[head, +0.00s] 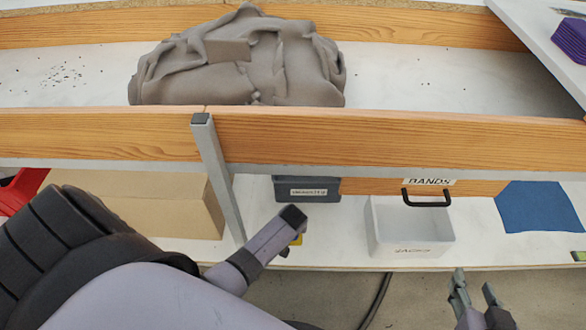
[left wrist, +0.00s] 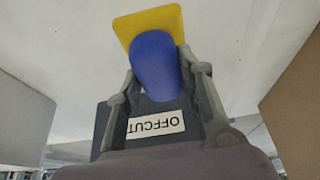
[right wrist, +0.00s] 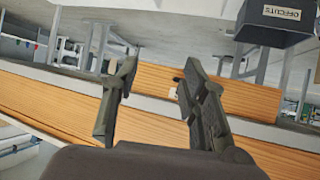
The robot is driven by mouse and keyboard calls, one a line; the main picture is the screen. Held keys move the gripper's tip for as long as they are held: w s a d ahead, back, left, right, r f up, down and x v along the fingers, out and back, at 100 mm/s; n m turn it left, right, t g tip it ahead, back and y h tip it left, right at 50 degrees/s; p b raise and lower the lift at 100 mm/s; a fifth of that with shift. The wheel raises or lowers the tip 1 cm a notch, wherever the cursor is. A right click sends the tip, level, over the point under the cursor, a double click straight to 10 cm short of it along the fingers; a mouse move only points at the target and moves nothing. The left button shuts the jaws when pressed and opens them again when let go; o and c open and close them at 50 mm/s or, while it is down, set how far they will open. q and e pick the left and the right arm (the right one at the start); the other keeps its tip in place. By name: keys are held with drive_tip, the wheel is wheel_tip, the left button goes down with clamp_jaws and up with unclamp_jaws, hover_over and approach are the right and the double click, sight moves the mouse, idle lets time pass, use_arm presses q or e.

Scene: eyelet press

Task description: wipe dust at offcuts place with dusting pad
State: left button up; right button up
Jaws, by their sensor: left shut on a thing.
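My left gripper (left wrist: 160,75) is shut on the blue handle (left wrist: 155,65) of the dusting pad, whose yellow pad (left wrist: 140,22) shows beyond it. In the head view my left arm hides most of this; only a bit of yellow pad (head: 297,240) shows. The dark grey offcuts bin (head: 325,185) stands on the lower shelf beyond the left gripper; its label also shows in the left wrist view (left wrist: 155,124). The bin is also in the right wrist view (right wrist: 265,30). My right gripper (head: 474,284) is open and empty in front of the shelf. I cannot make out dust beside the bin.
Dark specks (head: 62,74) lie on the upper surface, left of a crumpled grey bundle (head: 240,60). A cardboard-coloured block (head: 150,204) and grey post (head: 220,175) stand left of the bin. A white bin (head: 410,225) and blue sheet (head: 539,207) are to the right.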

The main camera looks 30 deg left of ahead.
use_arm(q)
drive_tip(key=shift+r+p, duration=0.4)
drive_tip(key=shift+r, duration=0.1)
drive_tip(key=shift+r+p, duration=1.6)
drive_tip(key=shift+p, duration=0.1)
use_arm(e)
drive_tip(key=s+d+f+g+h, duration=0.1)
drive_tip(key=s+d+f+g, duration=0.1)
drive_tip(key=s, duration=0.4)
drive_tip(key=s+d+f+g+h, duration=0.1)
drive_tip(key=s+d+f+g, duration=0.2)
drive_tip(key=s+g, duration=0.3)
drive_tip(key=shift+s+d+f, duration=0.15)
drive_tip(key=shift+s+d, duration=0.25)
drive_tip(key=shift+s, duration=0.15)
